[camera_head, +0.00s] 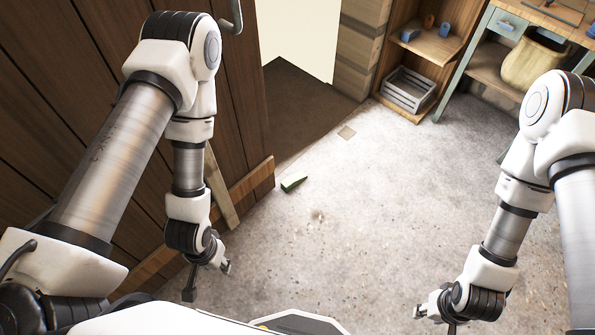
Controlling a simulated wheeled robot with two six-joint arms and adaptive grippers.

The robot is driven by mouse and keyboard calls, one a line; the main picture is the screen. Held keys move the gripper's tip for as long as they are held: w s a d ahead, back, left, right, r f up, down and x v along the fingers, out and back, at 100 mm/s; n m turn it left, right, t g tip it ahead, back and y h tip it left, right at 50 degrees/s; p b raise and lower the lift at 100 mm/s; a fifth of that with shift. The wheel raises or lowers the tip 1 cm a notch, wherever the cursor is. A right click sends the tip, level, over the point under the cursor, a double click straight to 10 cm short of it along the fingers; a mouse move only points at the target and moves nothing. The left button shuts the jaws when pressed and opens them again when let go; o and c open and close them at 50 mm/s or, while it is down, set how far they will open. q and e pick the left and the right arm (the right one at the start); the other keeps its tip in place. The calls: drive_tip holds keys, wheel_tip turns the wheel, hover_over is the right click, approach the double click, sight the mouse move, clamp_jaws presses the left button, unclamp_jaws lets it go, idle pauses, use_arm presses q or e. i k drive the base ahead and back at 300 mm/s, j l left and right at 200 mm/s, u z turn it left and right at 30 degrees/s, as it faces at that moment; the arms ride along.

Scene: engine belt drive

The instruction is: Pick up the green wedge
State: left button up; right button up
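The green wedge (294,182) lies on the grey concrete floor, close to the open wooden door on the left. It is small and dark green, with a paler end. My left gripper (208,280) hangs at the lower left, below and to the left of the wedge and clearly apart from it. Its two fingers are spread with nothing between them. My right gripper (436,320) is at the bottom right, far from the wedge. Its fingers look spread and empty, partly cut off by the picture's lower edge.
The wooden door (236,110) stands along the left, beside the wedge. A grey crate (408,90) sits on a wooden shelf at the back. The middle floor (390,200) is clear.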

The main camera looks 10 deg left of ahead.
sight(291, 181)
drive_tip(key=i+l+z, duration=0.15)
drive_tip(key=i+z, duration=0.3)
drive_tip(key=i, duration=0.75)
drive_tip(key=i+u, duration=0.25)
drive_tip(key=i, duration=0.15)
drive_tip(key=i+l+u, duration=0.5)
drive_tip(key=i, duration=0.25)
drive_tip(key=i+l+u, duration=0.15)
drive_tip(key=u, duration=0.3)
drive_tip(key=i+l+u, duration=0.25)
drive_tip(key=u, duration=0.25)
drive_tip(key=i+l+u, duration=0.15)
drive_tip(key=l+u, duration=0.15)
drive_tip(key=u, duration=0.15)
drive_tip(key=l+u, duration=0.45)
drive_tip(key=i+j, duration=0.05)
drive_tip(key=j, duration=0.05)
